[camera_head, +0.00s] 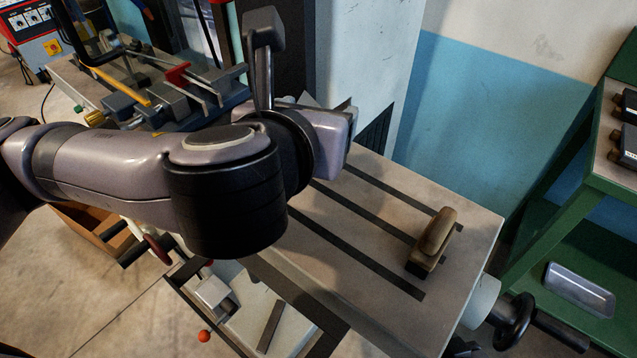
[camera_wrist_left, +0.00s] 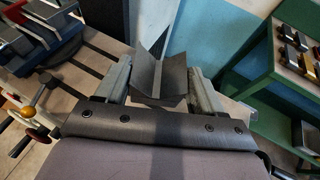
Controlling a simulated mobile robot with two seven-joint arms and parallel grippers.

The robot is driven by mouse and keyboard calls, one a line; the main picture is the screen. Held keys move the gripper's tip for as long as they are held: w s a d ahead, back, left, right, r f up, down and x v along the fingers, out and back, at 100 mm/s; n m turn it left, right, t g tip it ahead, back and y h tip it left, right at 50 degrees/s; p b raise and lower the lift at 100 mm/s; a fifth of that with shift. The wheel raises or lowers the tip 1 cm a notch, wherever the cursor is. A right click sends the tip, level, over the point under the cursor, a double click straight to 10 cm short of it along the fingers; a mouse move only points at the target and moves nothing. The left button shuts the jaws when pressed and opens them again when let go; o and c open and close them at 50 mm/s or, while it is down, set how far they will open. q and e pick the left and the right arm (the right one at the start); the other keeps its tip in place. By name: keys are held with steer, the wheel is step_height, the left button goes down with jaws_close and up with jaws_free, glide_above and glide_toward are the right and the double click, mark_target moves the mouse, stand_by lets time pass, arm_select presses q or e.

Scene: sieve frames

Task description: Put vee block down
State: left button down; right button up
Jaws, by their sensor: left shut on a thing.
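The vee block (camera_wrist_left: 162,78) is a dark grey block with a V-shaped groove. In the left wrist view it sits between the two fingers of my left gripper (camera_wrist_left: 160,90), which is shut on it. In the head view my left forearm and wrist cover most of the gripper, so its height over the slotted machine table (camera_head: 465,268) cannot be told. The wrist is above the table's far left part. My right gripper is in neither view.
A wooden-handled brush (camera_head: 436,238) lies on the table's right part. Bare slotted surface lies left of it. A vise (camera_head: 190,100) stands at the back left. A green shelf (camera_head: 545,215) with a grey tray (camera_head: 580,287) stands right. A handwheel (camera_head: 515,320) sticks out at the right edge.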

arm_select(q)
step_height(320, 180, down, 12)
steer(key=shift+f+b, duration=0.1)
steer(key=shift+b, duration=0.55)
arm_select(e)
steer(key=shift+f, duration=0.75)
arm_select(q)
steer(key=shift+c, duration=0.6)
jaws_free()
steer(key=shift+f, duration=0.25)
